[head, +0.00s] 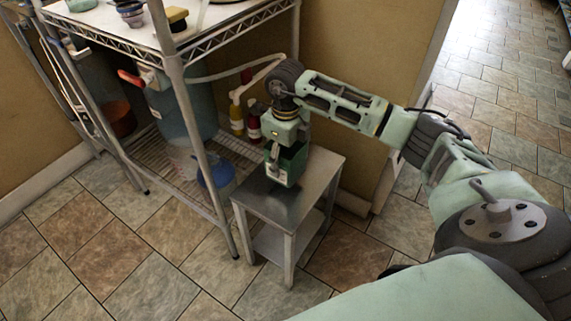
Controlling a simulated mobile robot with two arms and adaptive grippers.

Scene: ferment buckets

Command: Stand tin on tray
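A dark green, box-shaped tin (291,168) with a pale patch on its front is at the small metal side table. My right gripper (276,152) comes down from above and appears shut on the tin, at its upper left part. The fingertips are small and partly hidden against the tin. The tin looks upright, over the back part of the grey metal tabletop (285,205). I cannot tell whether its base touches the top. No separate tray stands out; the metal top is the only tray-like surface here. My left gripper is not in view.
A wire shelf rack (172,60) stands close on the left, its front post near the table. Its lower shelf holds a big blue-grey bucket (170,108), a blue jug (216,172) and red and yellow bottles (237,120). The tiled floor in front is clear.

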